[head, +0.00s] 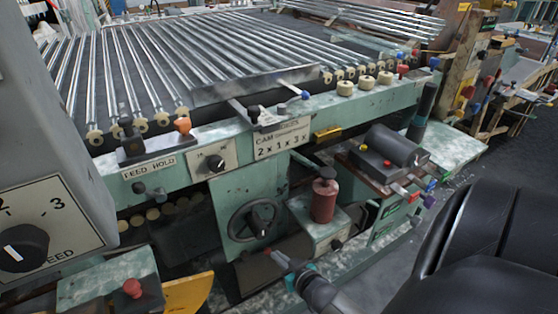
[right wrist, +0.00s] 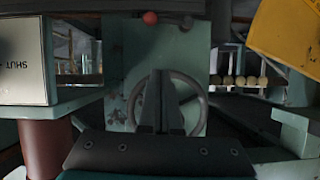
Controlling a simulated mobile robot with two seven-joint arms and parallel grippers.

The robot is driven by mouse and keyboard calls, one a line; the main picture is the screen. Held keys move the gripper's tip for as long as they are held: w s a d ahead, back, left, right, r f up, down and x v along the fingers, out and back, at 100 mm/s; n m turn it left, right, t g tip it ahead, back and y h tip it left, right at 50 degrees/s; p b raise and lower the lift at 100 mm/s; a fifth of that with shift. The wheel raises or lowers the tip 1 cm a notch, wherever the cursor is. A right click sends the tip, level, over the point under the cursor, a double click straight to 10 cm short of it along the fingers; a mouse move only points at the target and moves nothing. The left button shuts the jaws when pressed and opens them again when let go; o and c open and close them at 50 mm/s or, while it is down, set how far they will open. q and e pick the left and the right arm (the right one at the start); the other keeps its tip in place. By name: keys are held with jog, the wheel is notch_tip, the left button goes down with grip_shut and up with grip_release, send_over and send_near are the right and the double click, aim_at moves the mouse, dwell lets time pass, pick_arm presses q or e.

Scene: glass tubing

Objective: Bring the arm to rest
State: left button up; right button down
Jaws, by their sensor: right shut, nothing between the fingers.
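My right arm comes in from the lower right of the head view. Its gripper (head: 277,257) is low at the front of the green machine, near a dark handwheel (head: 254,221). In the right wrist view the two dark fingers (right wrist: 161,78) stand together in front of the handwheel (right wrist: 190,100), with nothing between them. The fingers overlap the wheel in that picture; I cannot tell whether they touch it. My left gripper is not in view.
Glass tubes (head: 160,62) lie in rows on the machine bed. A red canister (head: 324,198) stands right of the handwheel. A yellow panel (head: 188,294) is at lower left. A grey box with a dial (head: 40,215) fills the left edge. Dark open floor (head: 500,150) lies at right.

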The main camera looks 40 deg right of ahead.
jog(key=shift+f, duration=0.1)
dwell(0.5)
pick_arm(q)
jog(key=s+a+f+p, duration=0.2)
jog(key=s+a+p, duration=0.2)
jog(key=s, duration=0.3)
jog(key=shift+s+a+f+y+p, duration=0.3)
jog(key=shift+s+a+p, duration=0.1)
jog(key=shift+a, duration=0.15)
pick_arm(e)
jog(key=s+a+f+n+g, duration=0.2)
jog(key=s+f, duration=0.3)
jog(key=s, duration=0.3)
jog(key=s+a+f+n+g+y, duration=0.1)
jog(key=s+a+f+g, duration=0.4)
jog(key=s, duration=0.4)
jog(key=s+a+f+n+g+y, duration=0.1)
jog(key=s+a+f+n+g, duration=0.1)
jog(key=s+f, duration=0.4)
jog(key=s+a+g, duration=0.1)
jog(key=s+a, duration=0.1)
jog(key=s, duration=0.1)
jog(key=shift+s+n+g, duration=0.25)
jog(key=shift+n+g, duration=0.05)
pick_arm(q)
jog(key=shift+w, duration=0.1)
